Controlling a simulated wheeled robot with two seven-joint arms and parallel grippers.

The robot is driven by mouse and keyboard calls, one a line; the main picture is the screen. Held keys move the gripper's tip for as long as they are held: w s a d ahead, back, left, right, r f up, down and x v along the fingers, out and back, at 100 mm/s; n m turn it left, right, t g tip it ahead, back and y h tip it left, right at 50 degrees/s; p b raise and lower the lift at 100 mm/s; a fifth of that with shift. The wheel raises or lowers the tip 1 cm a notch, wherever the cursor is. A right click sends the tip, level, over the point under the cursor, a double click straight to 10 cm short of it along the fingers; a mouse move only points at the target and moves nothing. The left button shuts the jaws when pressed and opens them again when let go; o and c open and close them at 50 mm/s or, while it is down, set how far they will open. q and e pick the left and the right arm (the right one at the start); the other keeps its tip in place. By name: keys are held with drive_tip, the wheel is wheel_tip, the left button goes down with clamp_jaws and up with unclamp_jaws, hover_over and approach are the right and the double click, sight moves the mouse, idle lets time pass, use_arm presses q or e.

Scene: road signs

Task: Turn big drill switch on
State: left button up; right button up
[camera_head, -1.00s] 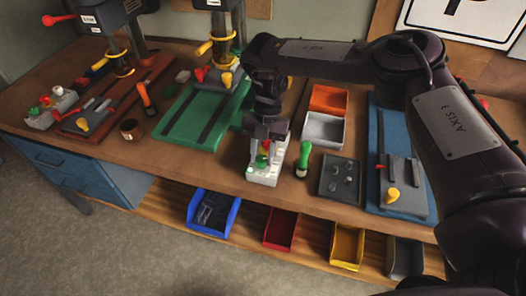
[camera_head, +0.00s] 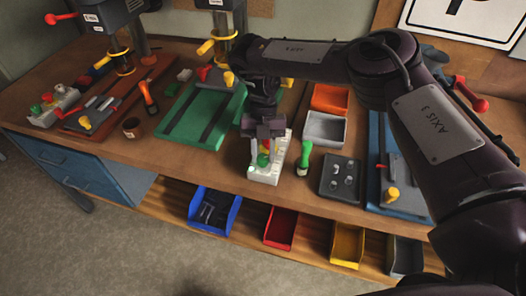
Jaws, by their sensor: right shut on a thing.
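A white switch box (camera_head: 268,174) with a green button (camera_head: 262,160) and a red part stands near the front edge of the bench, in front of the green drill base (camera_head: 190,125). My right gripper (camera_head: 264,141) points down over the box, its fingertips at the controls behind the green button. It is shut on a part of the switch box; the fingers hide which control. A second switch box (camera_head: 52,110) with red and green controls stands at the far left by the red-brown drill base (camera_head: 122,98). My left gripper is not in view.
A green-handled tool (camera_head: 304,158) stands just right of the switch box. Beyond it are a dark tray (camera_head: 341,176), a grey bin (camera_head: 324,129) and an orange bin (camera_head: 329,98). More bins, including a blue one (camera_head: 232,214), sit on the shelf below.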

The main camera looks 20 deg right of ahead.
drive_tip(key=o, duration=0.9)
drive_tip(key=shift+o, duration=0.2)
drive_tip(key=a+v, duration=0.1)
drive_tip(key=v, duration=0.7)
drive_tip(key=shift+d, duration=0.45)
drive_tip(key=shift+s+f, duration=0.1)
drive_tip(key=shift+s, duration=0.05)
